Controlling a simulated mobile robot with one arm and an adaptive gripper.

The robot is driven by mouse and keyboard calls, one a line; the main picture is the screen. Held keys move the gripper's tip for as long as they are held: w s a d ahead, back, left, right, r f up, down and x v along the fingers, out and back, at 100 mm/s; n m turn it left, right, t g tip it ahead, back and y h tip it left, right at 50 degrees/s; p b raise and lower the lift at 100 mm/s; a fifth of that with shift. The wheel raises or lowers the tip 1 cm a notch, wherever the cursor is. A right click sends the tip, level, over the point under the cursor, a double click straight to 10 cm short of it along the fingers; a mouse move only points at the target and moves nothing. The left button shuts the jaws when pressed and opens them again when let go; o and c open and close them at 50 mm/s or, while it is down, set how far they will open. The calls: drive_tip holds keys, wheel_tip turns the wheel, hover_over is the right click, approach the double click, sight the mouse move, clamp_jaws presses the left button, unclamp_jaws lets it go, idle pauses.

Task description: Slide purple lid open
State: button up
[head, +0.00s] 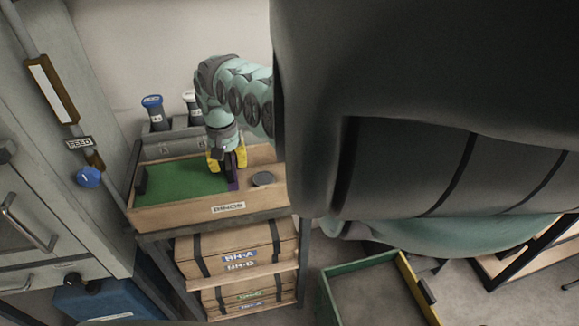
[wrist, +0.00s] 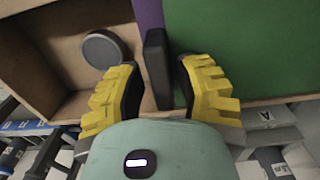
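The purple lid shows as a narrow strip (head: 233,184) in the wooden box in the head view, and at the top of the wrist view (wrist: 148,14). A black upright handle (wrist: 157,68) stands beside the purple strip, at the edge of the green panel (head: 185,184). My gripper (wrist: 158,82) has its yellow fingers apart, one on each side of the handle. Gaps show beside the handle, so it does not look clamped. In the head view my gripper (head: 228,168) hides most of the handle and part of the purple strip.
The wooden box (head: 180,219) sits on a dark-framed shelf. Right of the purple strip is an open compartment with a dark round puck (head: 263,179). A grey holder (head: 178,143) with blue-capped (head: 153,110) and white-capped containers stands behind. A grey cabinet (head: 45,190) stands close at left.

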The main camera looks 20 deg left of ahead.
drive_tip(key=shift+o, duration=1)
drive_tip(key=shift+r, duration=0.1)
wheel_tip(320, 180, up, 12)
drive_tip(key=shift+w+d, duration=0.1)
